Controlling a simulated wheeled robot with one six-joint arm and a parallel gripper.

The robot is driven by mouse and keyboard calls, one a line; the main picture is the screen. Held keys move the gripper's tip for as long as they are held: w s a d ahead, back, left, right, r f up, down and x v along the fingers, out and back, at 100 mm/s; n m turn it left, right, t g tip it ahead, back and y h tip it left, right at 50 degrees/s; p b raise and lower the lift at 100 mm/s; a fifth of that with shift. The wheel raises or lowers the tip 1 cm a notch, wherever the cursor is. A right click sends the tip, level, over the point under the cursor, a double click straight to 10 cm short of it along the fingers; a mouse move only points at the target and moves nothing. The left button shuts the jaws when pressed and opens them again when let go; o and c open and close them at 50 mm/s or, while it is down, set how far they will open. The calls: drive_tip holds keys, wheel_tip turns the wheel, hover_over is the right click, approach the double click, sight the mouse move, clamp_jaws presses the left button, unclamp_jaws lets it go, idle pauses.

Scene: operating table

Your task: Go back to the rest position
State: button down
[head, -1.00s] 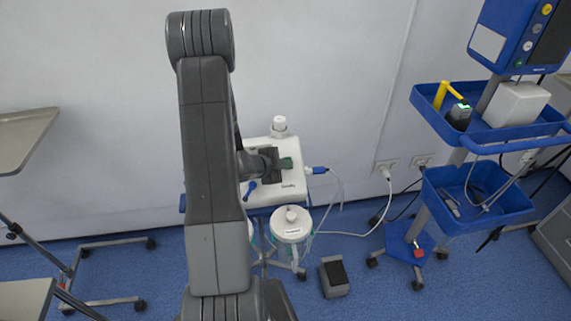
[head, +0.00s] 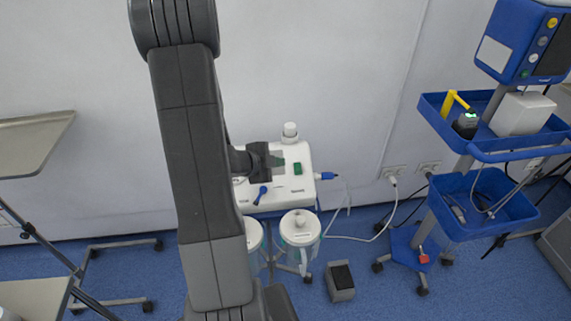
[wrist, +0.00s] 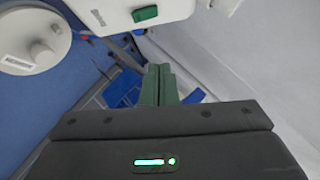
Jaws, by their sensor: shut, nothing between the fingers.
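My gripper (head: 276,160) is in the head view, in front of the white suction unit (head: 302,158) and overlapping its upper left part. In the wrist view its two greenish fingers (wrist: 159,85) lie side by side, shut with nothing between them. My arm covers part of the unit's left side in the head view. The unit's green switch (head: 297,168) is uncovered just right of the gripper. The switch also shows in the wrist view, at the top. Whether the gripper touches the unit cannot be told.
Two lidded canisters, one of them the right canister (head: 300,228), hang below the unit. A foot pedal (head: 340,281) is on the floor. A blue trolley (head: 480,205) with trays stands at the right. A metal tray table (head: 30,145) is at the left. The wall is close behind.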

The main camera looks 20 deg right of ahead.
drive_tip(key=shift+s+a+r, duration=0.1)
drive_tip(key=shift+a+r, duration=0.05)
drive_tip(key=shift+a, duration=0.1)
